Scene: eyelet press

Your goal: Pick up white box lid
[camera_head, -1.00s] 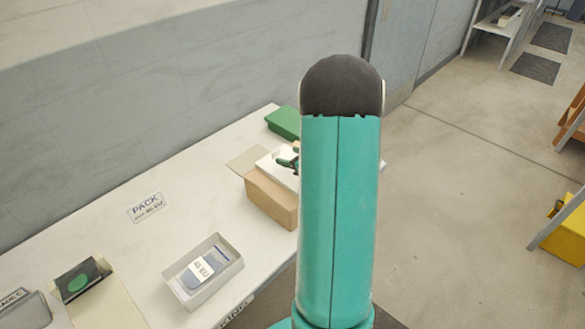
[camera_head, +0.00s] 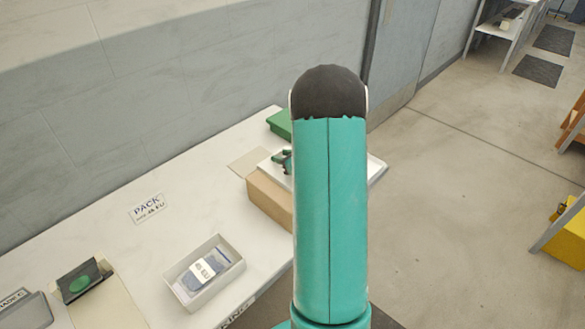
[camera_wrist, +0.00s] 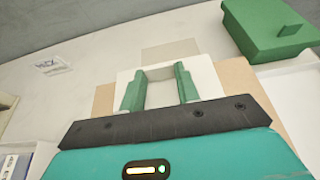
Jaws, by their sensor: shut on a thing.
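My gripper (camera_wrist: 159,80) has its two green fingers shut on a white piece, the white box lid (camera_wrist: 206,76), which shows between and beside the fingers in the wrist view. In the head view the lid (camera_head: 266,164) shows as a white patch beside the gripper (camera_head: 283,158), above or on the brown carton (camera_head: 268,200). I cannot tell whether it touches the carton. My arm hides much of the lid and carton there.
A white tray-like thing (camera_head: 376,169) lies right of my arm. A green box (camera_head: 280,123) stands behind the carton. An open white box (camera_head: 205,273) with labelled contents and a PACK sign (camera_head: 149,208) are on the table.

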